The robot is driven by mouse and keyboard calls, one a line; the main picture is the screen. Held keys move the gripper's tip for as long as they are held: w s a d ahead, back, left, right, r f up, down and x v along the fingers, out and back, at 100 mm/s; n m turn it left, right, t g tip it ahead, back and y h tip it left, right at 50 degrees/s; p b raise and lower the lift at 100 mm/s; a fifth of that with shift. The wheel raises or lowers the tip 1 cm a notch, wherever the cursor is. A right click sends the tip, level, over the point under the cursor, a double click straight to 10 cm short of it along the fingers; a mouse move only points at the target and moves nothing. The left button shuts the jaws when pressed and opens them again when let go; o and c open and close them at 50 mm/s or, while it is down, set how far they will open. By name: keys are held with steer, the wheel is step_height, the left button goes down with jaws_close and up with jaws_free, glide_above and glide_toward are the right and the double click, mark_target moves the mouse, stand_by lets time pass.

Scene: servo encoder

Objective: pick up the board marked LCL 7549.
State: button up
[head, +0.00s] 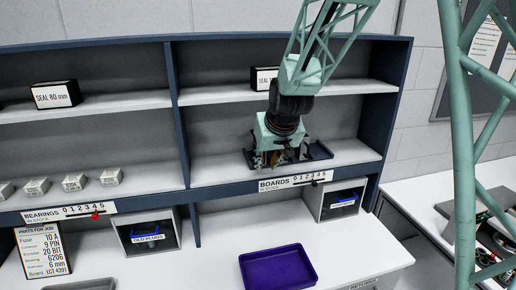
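My gripper (275,160) points down from the green arm at the dark tray (319,151) on the shelf above the BOARDS label (291,182). Its fingers are down at the tray, among small thin shapes that may be boards. I cannot tell whether the fingers are open or shut, or whether they touch a board. No marking LCL 7549 is readable; the gripper hides much of the tray.
A purple tray (279,268) lies on the white bench. Below the shelf are bins, one labelled OLD PLUGS (149,237). A job sign (44,250) at lower left seems to read Board LCT 4201. Small bearing boxes (74,182) stand on the left shelf. A shelf divider (178,115) stands left of my gripper.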

mark_target(255, 144)
steer(key=shift+w+a+p, duration=0.1)
steer(key=shift+w+a, duration=0.15)
steer(key=shift+w, duration=0.55)
steer(key=shift+w+a+p, duration=0.15)
steer(key=shift+w+a, duration=0.1)
steer(key=shift+w, duration=0.5)
steer(key=shift+w+a+p, duration=0.1)
steer(key=shift+w+a, duration=0.15)
steer(key=shift+w, duration=0.55)
steer(key=shift+w, duration=0.1)
steer(key=shift+w+a+p, duration=0.15)
steer(key=shift+w+a, duration=0.05)
steer(key=shift+w, duration=0.5)
steer(key=shift+w+a+p, duration=0.1)
steer(key=shift+w+a, duration=0.15)
steer(key=shift+w, duration=0.4)
steer(key=shift+w+a+p, duration=0.15)
steer(key=shift+w+a, duration=0.05)
steer(key=shift+w, duration=0.5)
steer(key=shift+w+a+f, duration=0.15)
steer(key=shift+w+f, duration=0.25)
steer(key=shift+f, duration=0.1)
steer(key=shift+c, duration=0.7)
steer(key=c, duration=0.4)
steer(key=shift+c, duration=0.2)
steer(key=shift+r, duration=0.1)
